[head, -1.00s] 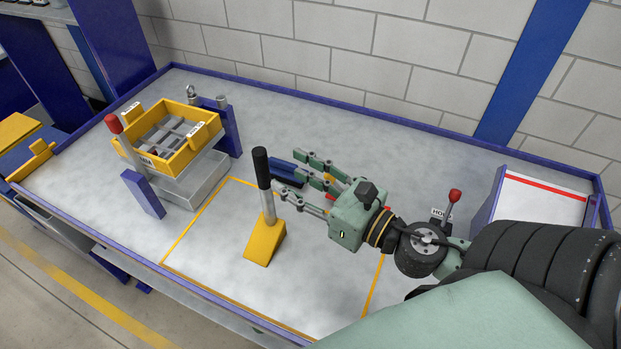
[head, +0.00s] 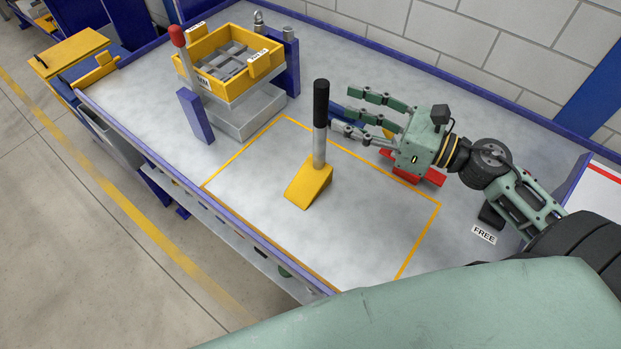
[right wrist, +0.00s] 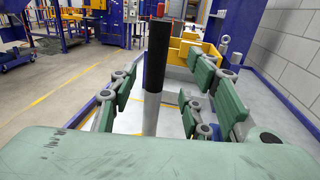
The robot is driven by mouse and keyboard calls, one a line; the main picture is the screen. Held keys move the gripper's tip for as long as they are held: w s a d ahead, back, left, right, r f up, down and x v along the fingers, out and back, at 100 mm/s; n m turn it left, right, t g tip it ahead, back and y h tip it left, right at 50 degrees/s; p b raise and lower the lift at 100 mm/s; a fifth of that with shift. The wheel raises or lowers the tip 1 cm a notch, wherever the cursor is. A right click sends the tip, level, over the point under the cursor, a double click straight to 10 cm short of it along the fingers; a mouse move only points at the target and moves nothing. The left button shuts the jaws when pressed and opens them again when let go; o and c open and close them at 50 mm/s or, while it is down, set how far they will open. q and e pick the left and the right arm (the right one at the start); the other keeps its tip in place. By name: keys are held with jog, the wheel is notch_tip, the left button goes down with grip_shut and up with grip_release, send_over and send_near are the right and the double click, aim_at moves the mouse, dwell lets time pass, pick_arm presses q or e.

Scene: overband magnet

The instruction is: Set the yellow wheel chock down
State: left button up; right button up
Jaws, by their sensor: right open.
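The yellow wheel chock (head: 309,185) rests on the grey bench top, inside a yellow outlined area. Its handle, a grey rod with a black grip (head: 321,103), stands up from the wedge. My right gripper (head: 345,111) is open, just right of the handle in the head view. In the right wrist view the black grip (right wrist: 157,55) and grey rod show between the spread fingers (right wrist: 165,90), with a gap visible on both sides. The wedge itself is hidden there. My left gripper is not in view.
A yellow bin (head: 240,78) with grey dividers stands on a raised support at the back left, beside blue posts and a red-knobbed lever (head: 178,38). A red object (head: 432,177) lies below my right gripper. A "FREE" label (head: 484,234) is at the right. The outlined area's front is clear.

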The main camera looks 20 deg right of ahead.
aim_at(320, 106)
jog(key=p+x, duration=0.3)
jog(key=x, duration=0.2)
jog(key=shift+w+a+r, duration=0.15)
jog(key=shift+a+r, duration=0.05)
jog(key=shift+a, duration=0.25)
jog(key=shift+w+a+f+p, duration=0.25)
jog(key=shift+w+a+p, duration=0.1)
jog(key=shift+c, duration=0.5)
grip_shut()
jog(key=shift+r, duration=0.1)
